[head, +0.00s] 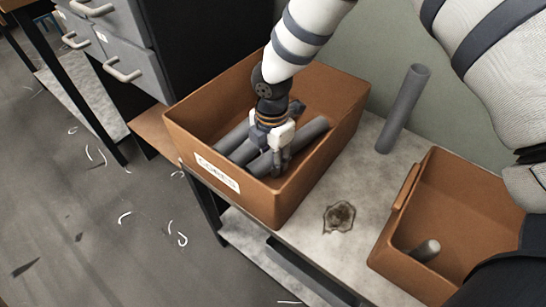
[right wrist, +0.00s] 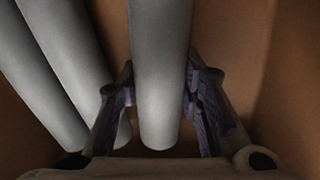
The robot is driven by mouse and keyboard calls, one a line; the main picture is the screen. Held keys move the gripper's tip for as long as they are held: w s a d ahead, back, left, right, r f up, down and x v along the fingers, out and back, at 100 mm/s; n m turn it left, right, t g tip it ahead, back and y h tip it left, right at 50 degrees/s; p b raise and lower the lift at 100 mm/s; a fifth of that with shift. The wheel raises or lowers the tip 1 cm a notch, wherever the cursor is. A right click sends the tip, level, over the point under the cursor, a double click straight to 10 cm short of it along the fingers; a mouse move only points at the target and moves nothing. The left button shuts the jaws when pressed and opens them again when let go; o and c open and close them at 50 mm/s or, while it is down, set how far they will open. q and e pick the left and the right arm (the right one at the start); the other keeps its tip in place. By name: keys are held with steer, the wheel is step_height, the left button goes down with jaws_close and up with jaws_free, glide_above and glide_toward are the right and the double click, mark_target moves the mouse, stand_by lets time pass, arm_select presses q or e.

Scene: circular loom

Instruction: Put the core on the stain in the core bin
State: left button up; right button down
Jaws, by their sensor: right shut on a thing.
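The brown core bin (head: 325,160) with a white "CORES" label stands on the table and holds several grey cores. My right gripper (head: 278,158) reaches down inside it, shut on a grey core (head: 306,133). In the right wrist view this core (right wrist: 161,75) lies between the two fingers (right wrist: 160,100), with two more cores (right wrist: 45,70) beside it on the left. The dark stain (head: 339,217) on the tabletop is bare, right of the bin. My left gripper is not in view.
Another grey core (head: 403,108) stands upright on the table (head: 370,180) behind the stain. A second brown bin (head: 440,190) at the right holds a short grey piece (head: 427,250). Grey drawers (head: 110,40) stand left of the core bin.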

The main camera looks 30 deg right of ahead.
steer(key=c, duration=1.1)
jaws_free()
steer(key=shift+s+f, duration=0.2)
steer(key=shift+f, duration=0.35)
steer(key=shift+s+f, duration=0.2)
steer(key=shift+f, duration=0.35)
steer(key=shift+o, duration=0.2)
steer(key=shift+w+f, duration=0.15)
steer(key=shift+w, duration=0.05)
steer(key=shift+r, duration=0.25)
steer(key=shift+w+r, duration=0.15)
steer(key=shift+r, duration=0.05)
